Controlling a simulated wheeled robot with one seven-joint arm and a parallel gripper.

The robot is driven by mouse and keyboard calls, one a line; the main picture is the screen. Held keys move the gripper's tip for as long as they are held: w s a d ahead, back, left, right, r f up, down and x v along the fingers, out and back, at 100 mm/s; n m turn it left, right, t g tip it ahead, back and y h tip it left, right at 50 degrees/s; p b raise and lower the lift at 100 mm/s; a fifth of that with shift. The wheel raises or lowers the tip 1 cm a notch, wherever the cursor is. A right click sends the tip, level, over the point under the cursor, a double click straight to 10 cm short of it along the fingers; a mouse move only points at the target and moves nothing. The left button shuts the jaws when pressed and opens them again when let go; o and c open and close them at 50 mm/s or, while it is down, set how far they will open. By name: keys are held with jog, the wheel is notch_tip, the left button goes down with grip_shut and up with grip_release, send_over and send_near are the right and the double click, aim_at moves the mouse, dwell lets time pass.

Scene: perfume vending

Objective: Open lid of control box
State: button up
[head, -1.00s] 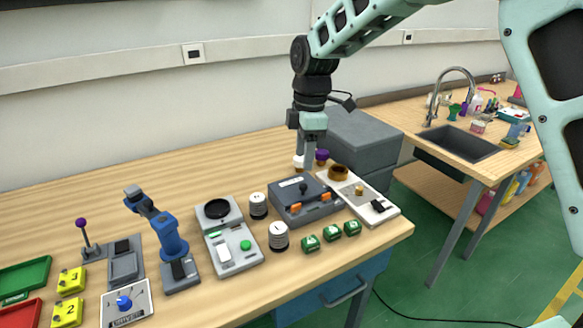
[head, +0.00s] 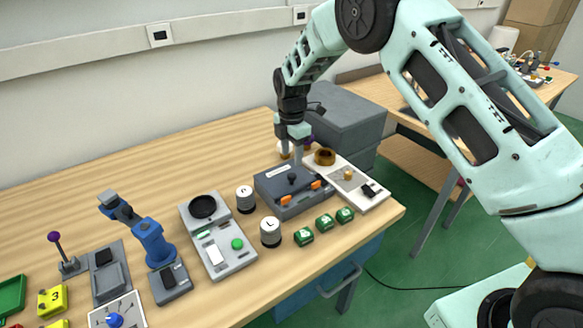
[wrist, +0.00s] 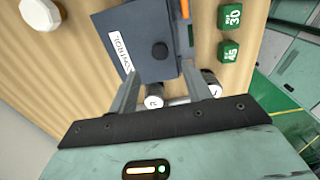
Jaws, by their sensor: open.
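The control box (head: 268,189) is dark blue-grey, with a white label, a black knob (head: 292,178) on top and orange latches (head: 286,200) on its front side. Its lid looks closed. My gripper (head: 298,160) points down at the back edge of the box. In the wrist view my gripper (wrist: 161,70) is open, its fingers apart with nothing seen held between them. Whether a fingertip touches the box, I cannot tell.
White cylinders (head: 270,232) and green cubes (head: 325,222) stand in front of the box. A white panel (head: 363,192) lies to its right and a grey panel (head: 229,250) to its left. A large grey box (head: 345,115) stands behind.

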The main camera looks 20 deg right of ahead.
aim_at(292, 175)
notch_tip(292, 175, down, 8)
jog(key=shift+r+p, duration=0.25)
jog(key=shift+p, duration=0.75)
jog(key=shift+c, duration=0.3)
grip_shut()
